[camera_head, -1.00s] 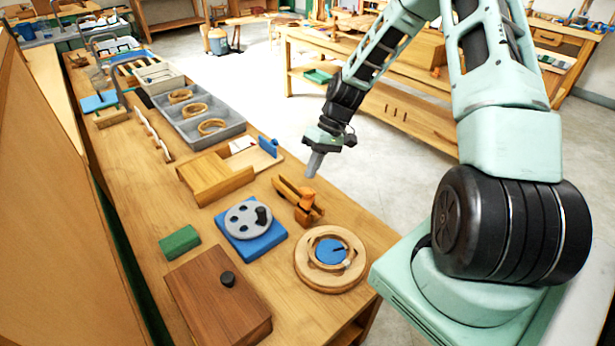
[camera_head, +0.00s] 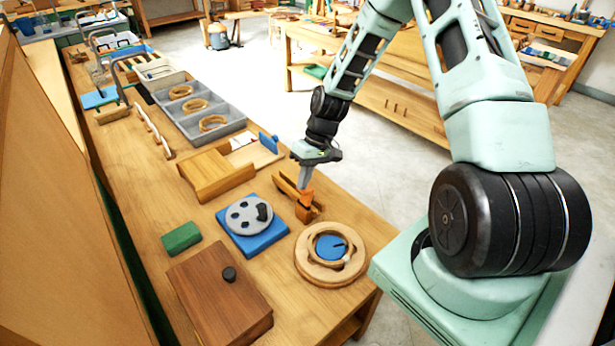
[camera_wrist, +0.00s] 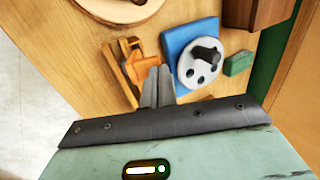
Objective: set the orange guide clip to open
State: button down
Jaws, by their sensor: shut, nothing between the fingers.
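The orange guide clip (camera_head: 306,200) sits on a small wooden guide block (camera_head: 287,187) on the bench. In the wrist view the clip (camera_wrist: 146,70) lies across the wooden guide (camera_wrist: 122,62), just left of and beyond my fingertips. My gripper (camera_head: 302,186) points down beside the clip, with its fingers together and empty. In the wrist view my gripper's fingers (camera_wrist: 158,80) show side by side close to the clip. I cannot tell whether they touch it. The fingertips partly hide the clip's upper part in the head view.
A blue base with a grey dial (camera_head: 250,222) stands just left of the guide, and a round wooden ring piece (camera_head: 328,268) in front of it. A brown lidded box (camera_head: 215,300), a green block (camera_head: 180,238) and a wooden ramp (camera_head: 213,175) are nearby.

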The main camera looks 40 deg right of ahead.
jog(key=shift+a, duration=0.75)
